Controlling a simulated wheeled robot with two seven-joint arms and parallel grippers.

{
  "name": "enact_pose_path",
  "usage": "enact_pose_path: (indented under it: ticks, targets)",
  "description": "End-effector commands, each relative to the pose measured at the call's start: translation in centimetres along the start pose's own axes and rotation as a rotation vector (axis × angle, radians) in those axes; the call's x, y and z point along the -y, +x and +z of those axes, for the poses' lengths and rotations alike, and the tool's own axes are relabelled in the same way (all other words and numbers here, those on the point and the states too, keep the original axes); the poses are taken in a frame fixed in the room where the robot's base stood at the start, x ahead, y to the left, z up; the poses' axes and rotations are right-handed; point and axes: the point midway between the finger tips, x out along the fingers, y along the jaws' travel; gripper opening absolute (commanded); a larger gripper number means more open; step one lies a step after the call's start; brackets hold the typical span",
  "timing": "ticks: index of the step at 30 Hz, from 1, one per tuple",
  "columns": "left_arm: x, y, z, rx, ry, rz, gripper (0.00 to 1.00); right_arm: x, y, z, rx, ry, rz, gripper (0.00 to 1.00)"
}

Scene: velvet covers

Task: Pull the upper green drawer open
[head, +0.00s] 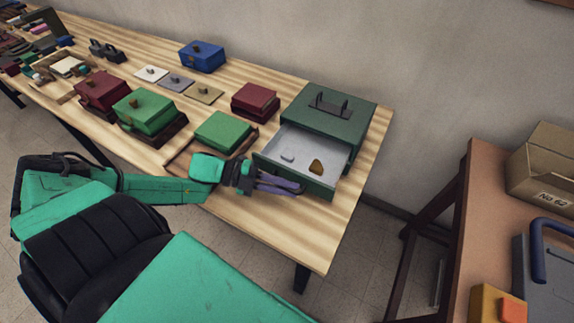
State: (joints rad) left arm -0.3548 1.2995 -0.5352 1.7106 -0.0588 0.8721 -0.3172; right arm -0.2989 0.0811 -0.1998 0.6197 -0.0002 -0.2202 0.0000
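The dark green drawer cabinet (328,108) stands at the right end of the wooden table, with a dark handle on its top. Its drawer (292,178) is pulled out towards me, and the pale inside shows. A small whitish piece (287,157) and a brown piece (317,166) lie in it. Whether another drawer sits below cannot be told. My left gripper (280,186) is at the left part of the drawer's front, its fingers pointing right along it. The fingers overlap the front, so any pull there is hidden, and their grip is unclear. My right gripper is not in view.
A flat green box (221,130) on a brown tray lies just left of the drawer, close to my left wrist. A dark red box (255,99) stands behind. A brown side table (513,218) stands at right, past a floor gap.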

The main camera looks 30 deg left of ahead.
Motion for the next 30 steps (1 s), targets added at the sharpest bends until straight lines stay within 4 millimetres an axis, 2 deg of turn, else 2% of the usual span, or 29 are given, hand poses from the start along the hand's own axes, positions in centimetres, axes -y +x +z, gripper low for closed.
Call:
enact_pose_path:
  ticks: [17,23,30]
  targets:
    - [0.0,-0.4,0.0,0.001,-0.003,0.002,0.25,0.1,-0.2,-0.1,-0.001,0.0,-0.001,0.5]
    - [0.1,-3.4,-0.1,0.002,-0.005,0.006,0.25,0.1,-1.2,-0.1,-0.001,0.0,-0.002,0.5]
    - [0.2,-8.9,-0.2,0.003,-0.005,0.005,0.25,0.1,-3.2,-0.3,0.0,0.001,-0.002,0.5]
